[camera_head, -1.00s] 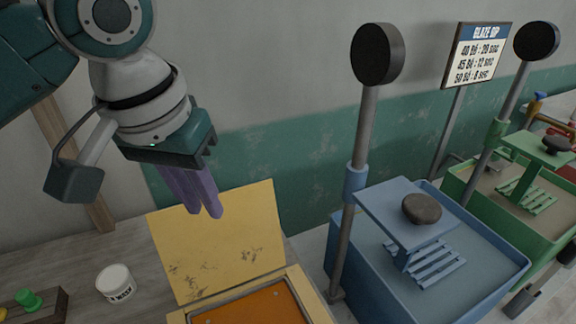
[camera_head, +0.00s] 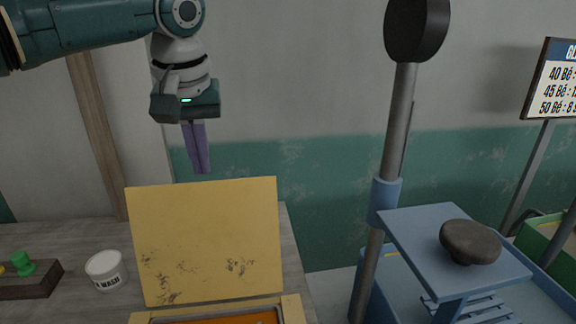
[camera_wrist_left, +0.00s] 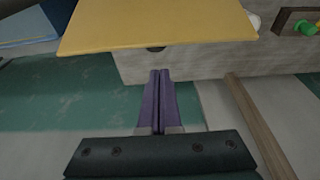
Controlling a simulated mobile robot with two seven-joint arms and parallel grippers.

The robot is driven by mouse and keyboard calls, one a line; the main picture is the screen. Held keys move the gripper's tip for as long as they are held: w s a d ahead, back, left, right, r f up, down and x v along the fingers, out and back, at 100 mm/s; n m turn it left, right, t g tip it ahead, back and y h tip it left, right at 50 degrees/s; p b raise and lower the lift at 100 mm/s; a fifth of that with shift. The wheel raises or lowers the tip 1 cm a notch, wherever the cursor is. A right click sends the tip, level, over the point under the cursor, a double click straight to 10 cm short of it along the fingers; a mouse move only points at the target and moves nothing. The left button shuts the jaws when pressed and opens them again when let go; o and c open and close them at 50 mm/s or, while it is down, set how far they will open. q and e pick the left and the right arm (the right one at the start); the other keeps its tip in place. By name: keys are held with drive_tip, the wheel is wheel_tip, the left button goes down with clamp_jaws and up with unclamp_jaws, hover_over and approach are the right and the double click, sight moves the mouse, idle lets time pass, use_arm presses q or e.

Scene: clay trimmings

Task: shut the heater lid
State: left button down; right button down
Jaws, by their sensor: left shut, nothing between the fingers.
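The yellow heater lid (camera_head: 207,238) stands raised, close to upright, at the back of the heater (camera_head: 290,304). The heater's orange inside (camera_head: 225,318) shows at the bottom edge of the head view. My left gripper (camera_head: 203,172) is shut and empty, with its purple fingers pointing down just above and behind the lid's top edge. In the left wrist view the closed fingers (camera_wrist_left: 158,75) point toward the lid (camera_wrist_left: 158,25), with a gap visible in the head view. My right gripper is not in view.
A white tub (camera_head: 105,270) and a dark block with green and yellow knobs (camera_head: 30,278) are on the wooden table (camera_head: 60,240) at left. A blue glaze station with a tall post (camera_head: 395,130) and dark stone (camera_head: 470,240) stands at right.

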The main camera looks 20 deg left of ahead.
sight(203, 197)
use_arm(q)
drive_tip(key=s+d+f+p, duration=0.1)
drive_tip(key=s+p, duration=0.1)
drive_tip(key=shift+d+f+p, duration=0.15)
drive_tip(key=shift+f+p, duration=0.2)
drive_tip(key=shift+f, duration=0.05)
drive_tip(key=shift+s+d, duration=0.25)
drive_tip(key=shift+s, duration=0.1)
drive_tip(key=shift+s+f, duration=0.1)
drive_tip(key=shift+f, duration=0.05)
